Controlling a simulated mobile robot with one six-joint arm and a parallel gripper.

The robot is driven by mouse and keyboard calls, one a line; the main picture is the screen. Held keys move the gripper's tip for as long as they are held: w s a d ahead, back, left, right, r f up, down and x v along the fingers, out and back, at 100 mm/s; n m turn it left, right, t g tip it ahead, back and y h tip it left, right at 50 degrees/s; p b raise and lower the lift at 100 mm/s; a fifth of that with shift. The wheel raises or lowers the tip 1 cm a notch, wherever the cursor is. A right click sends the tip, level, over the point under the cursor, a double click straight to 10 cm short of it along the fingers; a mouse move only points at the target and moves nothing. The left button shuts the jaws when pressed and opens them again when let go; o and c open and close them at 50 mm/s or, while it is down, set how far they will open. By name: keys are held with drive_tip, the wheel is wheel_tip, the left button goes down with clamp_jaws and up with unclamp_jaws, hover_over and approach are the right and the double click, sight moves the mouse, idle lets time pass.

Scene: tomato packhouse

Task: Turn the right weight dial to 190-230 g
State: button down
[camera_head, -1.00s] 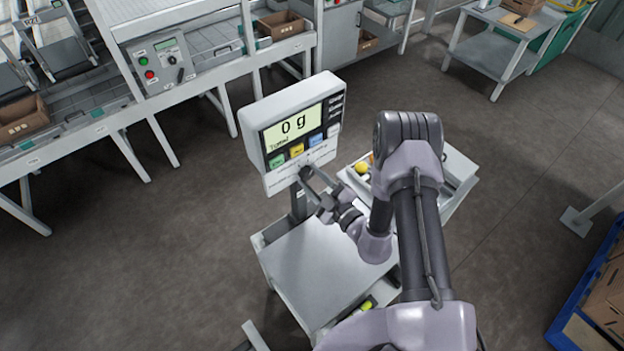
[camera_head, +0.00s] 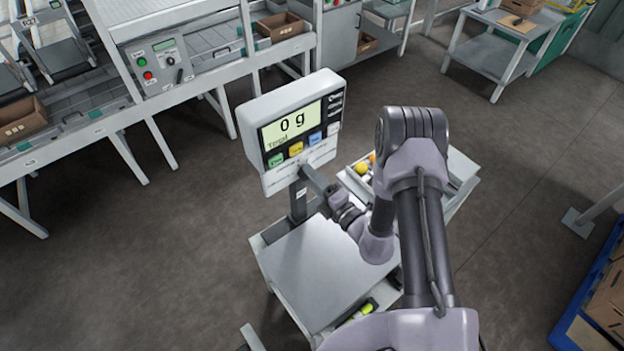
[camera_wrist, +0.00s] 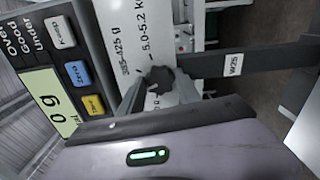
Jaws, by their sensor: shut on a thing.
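A black dial knob (camera_wrist: 160,78) shows in the wrist view on the white label plate (camera_wrist: 135,45) under the scale's display. Printing beside it reads about "355-425 g" and "5.0-5.2 k". My gripper (camera_wrist: 158,90) is shut on this knob, with a grey finger at its side. Which mark the knob points to is not clear. In the head view my gripper (camera_head: 308,173) reaches the lower edge of the scale head (camera_head: 262,130), and the knob is hidden there. The display (camera_head: 292,125) reads 0 g. I cannot see a second dial.
The scale's post (camera_head: 298,203) and bare platform (camera_head: 322,265) stand below the head. A tray with round fruit (camera_head: 361,168) is behind my arm. A conveyor line with a control box (camera_head: 160,62) runs at the left. Open floor lies between.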

drive_tip(key=n+b, duration=0.3)
drive_tip(key=n, duration=0.7)
drive_tip(key=shift+b, duration=0.3)
drive_tip(key=shift+r+n, duration=0.1)
drive_tip(key=shift+n, duration=0.4)
drive_tip(key=c, duration=0.8)
unclamp_jaws()
drive_tip(key=shift+c, duration=0.2)
drive_tip(key=shift+s, duration=0.1)
drive_tip(key=v, duration=1.7)
drive_tip(key=shift+p, duration=0.45)
drive_tip(key=shift+s+d, duration=0.1)
drive_tip(key=shift+d, duration=0.05)
